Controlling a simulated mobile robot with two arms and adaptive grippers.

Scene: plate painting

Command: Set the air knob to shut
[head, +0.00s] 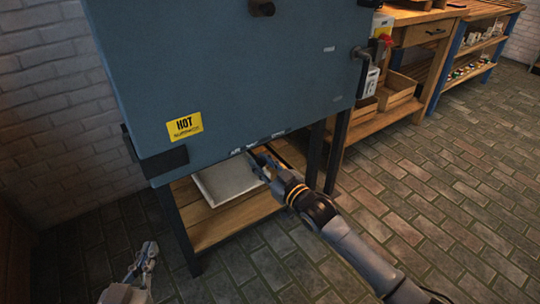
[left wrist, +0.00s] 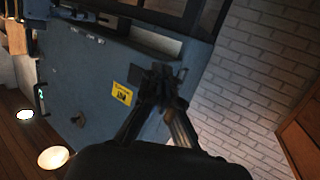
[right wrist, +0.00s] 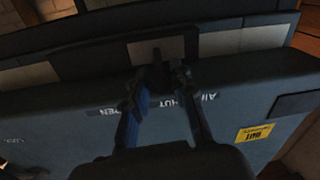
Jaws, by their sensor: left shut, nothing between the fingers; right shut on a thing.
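The blue-grey kiln (head: 240,70) fills the middle of the head view. Labels run along its lower edge; in the right wrist view I read AIR (right wrist: 209,97) and part of OPEN (right wrist: 104,112), with SHUT partly behind a finger. My right gripper (head: 262,160) reaches under that edge. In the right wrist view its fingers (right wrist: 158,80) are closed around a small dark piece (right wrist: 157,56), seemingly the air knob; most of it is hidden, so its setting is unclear. My left gripper (head: 150,250) is shut and empty, low at the left, away from the kiln.
A pale tray (head: 225,182) lies on the wooden shelf (head: 215,228) under the kiln. Dark kiln legs (head: 338,150) stand close to my right arm. A wooden bench with crates (head: 397,90) is at the right. The brick floor (head: 440,180) there is clear.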

